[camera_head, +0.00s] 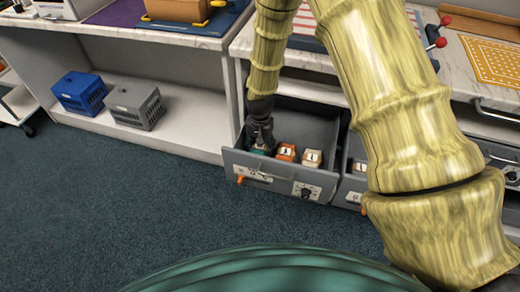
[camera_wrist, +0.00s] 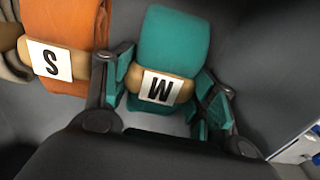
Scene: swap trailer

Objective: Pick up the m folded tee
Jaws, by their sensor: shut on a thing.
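The m folded tee (camera_wrist: 172,40) is a teal roll with a tan band and a white label in the wrist view. Its letter looks like a W, or an M upside down. My gripper (camera_wrist: 163,88) has one finger on each side of it and is shut on it. In the head view my gripper (camera_head: 261,138) reaches down into the open grey drawer (camera_head: 232,160), at its left end. Only a little teal of the tee shows there, below the fingers. I cannot tell whether it is off the drawer floor.
An orange folded tee (camera_head: 286,152) labelled S lies close beside, with a beige one (camera_head: 312,158) past it. The drawer walls stand close around. A blue crate (camera_head: 80,92) and a grey crate (camera_head: 135,104) sit on the low shelf at left. The carpet in front is clear.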

